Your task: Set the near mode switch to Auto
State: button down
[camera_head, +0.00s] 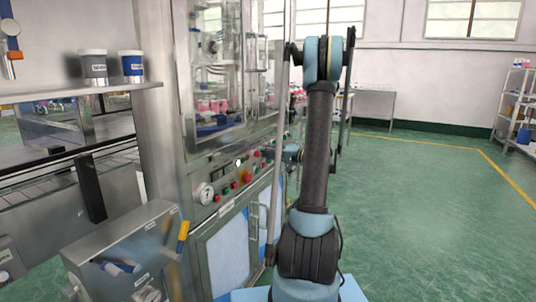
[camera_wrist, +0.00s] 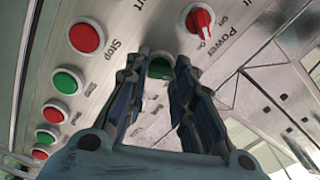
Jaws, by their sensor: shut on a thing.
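In the wrist view my gripper (camera_wrist: 160,66) reaches up to a sloped control panel (camera_wrist: 150,20). Its two fingers are on either side of a green round control (camera_wrist: 159,68), and they are shut on it. The fingers partly hide this control, and its label and setting cannot be read. No Auto lettering can be made out. In the head view my gripper (camera_head: 291,154) is at the right end of the control panel (camera_head: 222,178), mostly hidden by my arm.
The wrist view shows a red rotary switch (camera_wrist: 200,18) marked Power and On, a red button (camera_wrist: 87,36) by the word Stop, and several red and green buttons further left. A glazed cabinet (camera_head: 218,70) stands above the panel. Open green floor (camera_head: 430,210) lies to the right.

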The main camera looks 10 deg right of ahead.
jog(key=m, duration=1)
jog(key=shift+d+f, duration=0.1)
jog(key=shift+f, duration=0.05)
jog(key=shift+m, duration=0.4)
jog(key=c, duration=1.4)
grip_release()
jog(key=shift+o, duration=0.2)
jog(key=v, duration=1.1)
jog(key=shift+s+d, duration=0.2)
jog(key=shift+d, duration=0.15)
jog(key=shift+a, duration=0.1)
